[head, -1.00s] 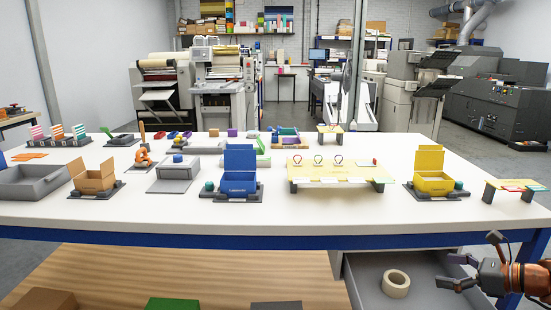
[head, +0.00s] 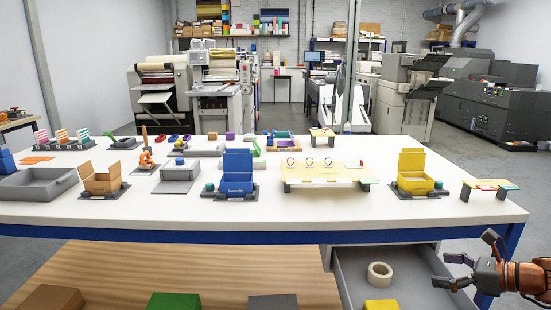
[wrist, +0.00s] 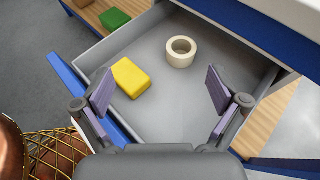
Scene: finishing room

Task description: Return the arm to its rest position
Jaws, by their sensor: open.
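My gripper (head: 464,266) is at the lower right in the head view, in front of the table and beside the open drawer (head: 352,288). In the wrist view my gripper (wrist: 160,95) has its two fingers spread wide with nothing between them, above the drawer. In the drawer lie a roll of cream tape (wrist: 181,52) and a yellow block (wrist: 131,77), apart from the fingers. The tape roll (head: 380,274) and the yellow block (head: 381,306) also show in the head view.
The white table (head: 330,213) stands above the drawer and carries a blue box (head: 237,180), a yellow box (head: 416,178) and a yellow board (head: 325,174). Below it, a wooden shelf (head: 220,265) bears a green block (head: 174,302). Free floor (head: 480,170) lies to the right.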

